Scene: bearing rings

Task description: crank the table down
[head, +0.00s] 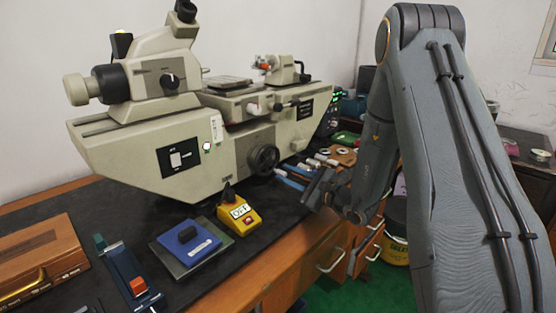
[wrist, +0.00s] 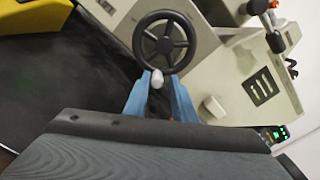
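The black handwheel (head: 264,160) is on the front of the beige measuring machine (head: 228,150); in the wrist view the wheel (wrist: 164,42) shows its rim and spokes. A pale crank knob (wrist: 157,79) is at the wheel's near edge. My gripper (wrist: 159,77) has its two blue fingers apart, one on each side of the knob. I see no clear grip on it. In the head view my gripper (head: 288,178) is at the lower right of the wheel. The small flat table (head: 228,82) is on top of the machine.
A yellow box with a display (head: 239,214) and a blue block on a plate (head: 188,241) stand in front of the machine. A wooden case (head: 40,262) lies at the left. Small tools and rings (head: 325,158) lie right of the wheel, behind my arm.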

